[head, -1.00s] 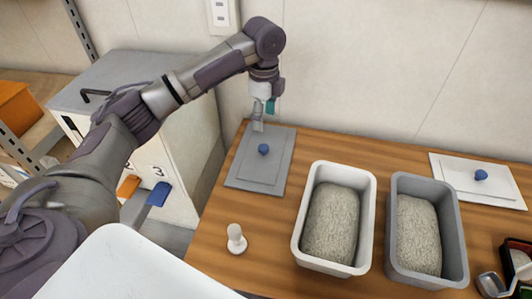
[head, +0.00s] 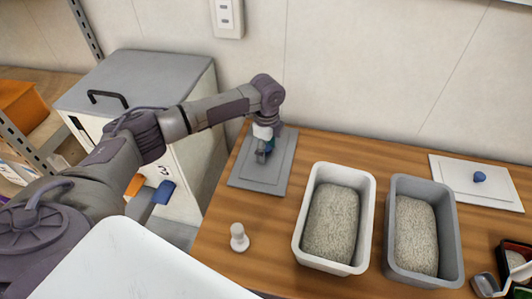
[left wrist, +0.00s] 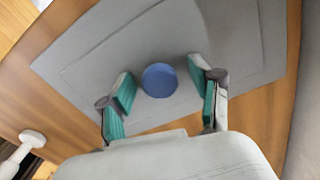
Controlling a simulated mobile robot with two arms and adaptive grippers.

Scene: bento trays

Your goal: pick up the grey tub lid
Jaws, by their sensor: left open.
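The grey tub lid (head: 251,178) lies flat on the wooden table at the back left, with a blue knob at its middle. In the left wrist view the lid (left wrist: 235,45) fills most of the picture and its blue knob (left wrist: 159,80) sits between my fingers. My left gripper (head: 263,156) is right over the knob and partly hides it in the head view. In the left wrist view my left gripper (left wrist: 165,88) is open, with a teal-padded finger on each side of the knob and gaps between. My right gripper is not in view.
A white tub (head: 301,228) and a grey tub (head: 389,240), both with grainy contents, stand right of the lid. A white lid (head: 448,178) with a blue knob lies at the back right. A small white peg-like object (head: 238,238) stands near the front left. The wall is behind.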

